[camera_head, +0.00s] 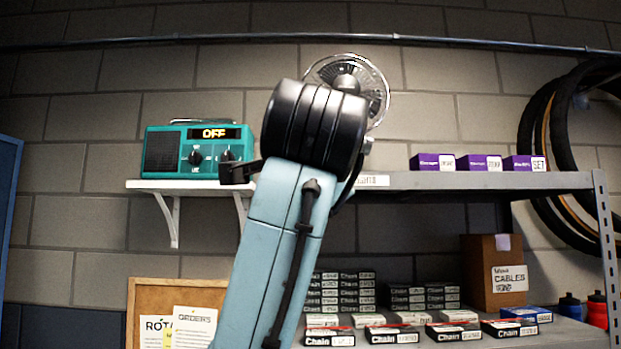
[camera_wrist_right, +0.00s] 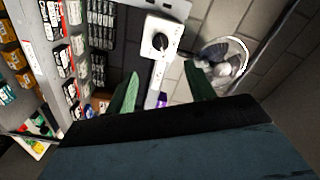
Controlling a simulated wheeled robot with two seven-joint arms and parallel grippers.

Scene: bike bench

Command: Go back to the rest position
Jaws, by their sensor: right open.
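My right gripper (camera_wrist_right: 160,70) shows in the right wrist view with its two green fingers spread apart and nothing between them. Beyond the fingertips is a white box with a black knob (camera_wrist_right: 162,42); I cannot tell how far off it is. In the head view a pale blue arm of mine with a black joint rises through the middle and stands in front of the fan (camera_head: 375,85) and part of the shelf. The right fingertips cannot be made out in the head view. My left gripper is in neither view.
A teal radio (camera_head: 197,149) reading OFF stands on a white wall shelf (camera_head: 150,185). A grey metal shelf (camera_head: 450,180) holds purple boxes (camera_head: 480,162), with chain boxes (camera_head: 391,334) and a cardboard box (camera_head: 492,272) below. Tyres (camera_head: 545,130) hang at the right. A corkboard (camera_head: 145,300) is lower left.

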